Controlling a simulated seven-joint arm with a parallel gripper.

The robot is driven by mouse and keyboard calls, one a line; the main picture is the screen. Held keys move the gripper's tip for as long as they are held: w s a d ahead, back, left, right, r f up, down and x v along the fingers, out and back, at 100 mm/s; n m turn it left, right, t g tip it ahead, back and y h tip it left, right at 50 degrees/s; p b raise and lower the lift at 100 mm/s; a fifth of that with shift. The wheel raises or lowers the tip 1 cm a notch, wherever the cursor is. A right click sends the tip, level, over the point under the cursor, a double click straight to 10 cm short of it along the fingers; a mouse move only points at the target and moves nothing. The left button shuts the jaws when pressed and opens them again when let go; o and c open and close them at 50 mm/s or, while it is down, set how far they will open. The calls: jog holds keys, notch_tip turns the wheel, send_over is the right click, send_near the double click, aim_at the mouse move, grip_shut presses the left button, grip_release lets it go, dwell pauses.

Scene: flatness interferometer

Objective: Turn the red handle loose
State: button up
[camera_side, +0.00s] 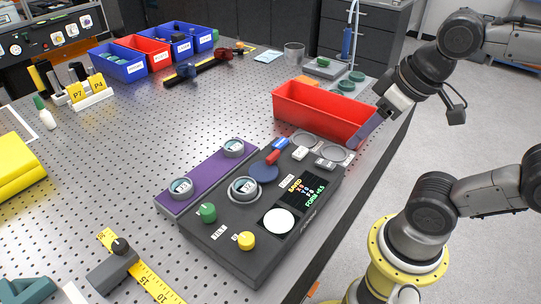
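A small red handle (273,157) sits on top of the dark instrument box (225,247), beside a dark blue disc (264,173). A blue piece (281,143) lies just behind it. The handle's exact turn is too small to tell. My gripper (363,141) is at the right, by the right end of the red bin, pointing down and left. It is apart from the red handle. Its fingers are seen edge-on, so I cannot tell whether they are open. The box also carries a green knob (207,212), a yellow knob (246,240), a white disc (279,221) and a lit display (304,190).
The open red bin (318,118) stands behind the box, close to my gripper. Grey rings (333,152) lie between them. A purple plate (205,182) with two ringed discs adjoins the box's left side.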

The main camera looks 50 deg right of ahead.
jog(key=o, duration=0.5)
jog(key=shift+g, duration=0.6)
jog(key=w+r, duration=0.1)
jog(key=r, duration=0.1)
jog(key=w+r, duration=0.1)
jog(key=w, duration=0.1)
jog(key=shift+a+r, duration=0.2)
jog(key=shift+r, duration=0.15)
jog(key=shift+c, duration=0.2)
jog(key=shift+o, duration=0.3)
jog(key=w+a+r+g, duration=0.1)
jog(key=w+r+g, duration=0.1)
jog(key=w, duration=0.4)
jog(key=shift+w+r, duration=0.25)
jog(key=shift+r, duration=0.15)
jog(key=g, duration=0.2)
send_over(274, 155)
notch_tip(274, 155, down, 3)
notch_tip(274, 155, down, 14)
jog(key=shift+r, duration=0.1)
jog(key=shift+c, duration=0.2)
grip_shut()
